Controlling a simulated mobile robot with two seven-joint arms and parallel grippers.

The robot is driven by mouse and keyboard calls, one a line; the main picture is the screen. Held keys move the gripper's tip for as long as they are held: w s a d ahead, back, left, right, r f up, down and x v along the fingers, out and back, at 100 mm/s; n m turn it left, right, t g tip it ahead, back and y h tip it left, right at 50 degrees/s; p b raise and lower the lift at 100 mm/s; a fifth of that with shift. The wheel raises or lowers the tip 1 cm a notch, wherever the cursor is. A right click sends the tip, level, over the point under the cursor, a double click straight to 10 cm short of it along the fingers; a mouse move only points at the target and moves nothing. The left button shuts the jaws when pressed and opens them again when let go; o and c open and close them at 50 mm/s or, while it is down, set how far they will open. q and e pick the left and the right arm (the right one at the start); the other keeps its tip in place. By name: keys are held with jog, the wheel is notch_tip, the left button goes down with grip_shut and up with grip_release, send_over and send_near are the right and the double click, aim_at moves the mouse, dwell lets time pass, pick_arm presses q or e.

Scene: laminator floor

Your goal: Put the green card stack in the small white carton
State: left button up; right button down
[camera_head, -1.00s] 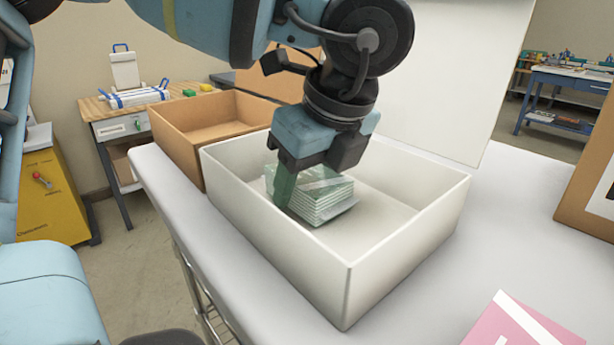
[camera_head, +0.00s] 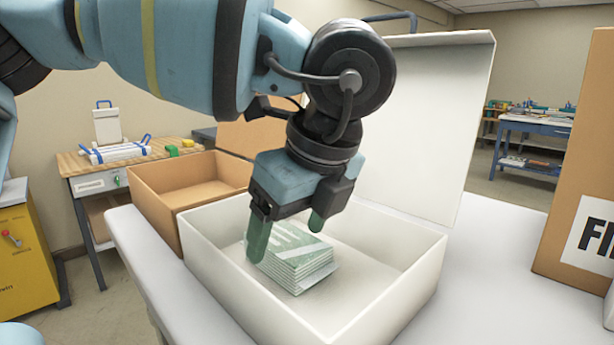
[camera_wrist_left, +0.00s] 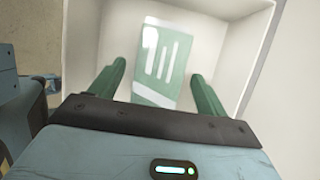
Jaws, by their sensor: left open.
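The green card stack (camera_head: 298,264) lies inside the small white carton (camera_head: 408,290), on its floor toward the left side. The carton's lid stands open at the back. My left gripper (camera_head: 288,240) is open just above the stack, its green fingers apart and pointing down. In the left wrist view the stack (camera_wrist_left: 164,62) shows beyond and between the two open fingers (camera_wrist_left: 158,85), with white stripes on its green top. The fingers do not appear to grip it. My right gripper is not in view.
An open brown carton (camera_head: 165,212) stands against the left of the white one. A tall brown box (camera_head: 570,240) with a label stands at the right. The white table (camera_head: 480,265) is clear between them. Other workbenches stand farther back.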

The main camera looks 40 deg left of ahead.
pick_arm(q)
jog(key=p+v, duration=0.1)
jog(key=v, duration=0.8)
jog(key=shift+r, duration=0.15)
